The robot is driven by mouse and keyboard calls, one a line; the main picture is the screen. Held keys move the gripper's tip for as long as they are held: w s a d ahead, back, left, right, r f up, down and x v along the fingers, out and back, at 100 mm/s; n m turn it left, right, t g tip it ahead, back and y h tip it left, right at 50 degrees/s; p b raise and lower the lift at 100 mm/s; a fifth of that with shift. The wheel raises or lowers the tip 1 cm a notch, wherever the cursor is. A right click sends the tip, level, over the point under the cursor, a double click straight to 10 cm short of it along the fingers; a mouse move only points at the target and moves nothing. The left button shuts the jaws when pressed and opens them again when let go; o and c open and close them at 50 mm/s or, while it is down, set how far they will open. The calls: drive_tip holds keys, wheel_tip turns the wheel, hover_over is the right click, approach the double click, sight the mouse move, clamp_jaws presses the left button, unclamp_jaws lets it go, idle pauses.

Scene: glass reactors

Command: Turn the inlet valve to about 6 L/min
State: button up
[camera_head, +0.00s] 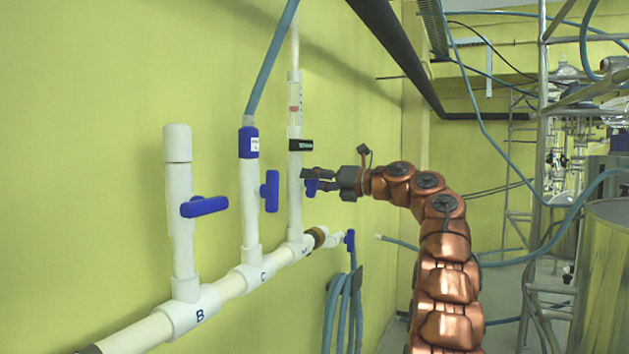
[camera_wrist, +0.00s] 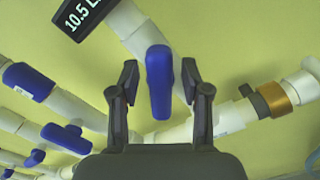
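The blue inlet valve handle (camera_wrist: 158,85) sits on the white pipe, upright in the wrist view. My gripper (camera_wrist: 166,88) is open, with one dark finger on each side of the handle and a visible gap on both sides. I cannot tell how deep the handle lies between the fingers. In the head view my gripper (camera_head: 306,180) is at the right-hand riser, and the handle (camera_head: 311,187) is partly hidden by it. A black display (camera_wrist: 82,16) on this pipe reads 10.5 L, its end cut off. The display (camera_head: 301,145) is too small to read in the head view.
Two other blue valve handles stand to the left, on riser B (camera_head: 205,206) and riser C (camera_head: 270,191). A blue valve (camera_head: 350,241) and a hanging blue hose (camera_head: 343,310) are low on the wall. Metal scaffolding (camera_head: 543,130) stands at the right.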

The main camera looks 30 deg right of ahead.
clamp_jaws()
drive_tip(key=shift+d+r+m+p, duration=0.1)
drive_tip(key=shift+m+p, duration=0.2)
drive_tip(key=shift+m, duration=0.1)
drive_tip(key=shift+m+p, duration=0.5)
drive_tip(key=shift+m, duration=0.7)
drive_tip(key=shift+o, duration=0.5)
unclamp_jaws()
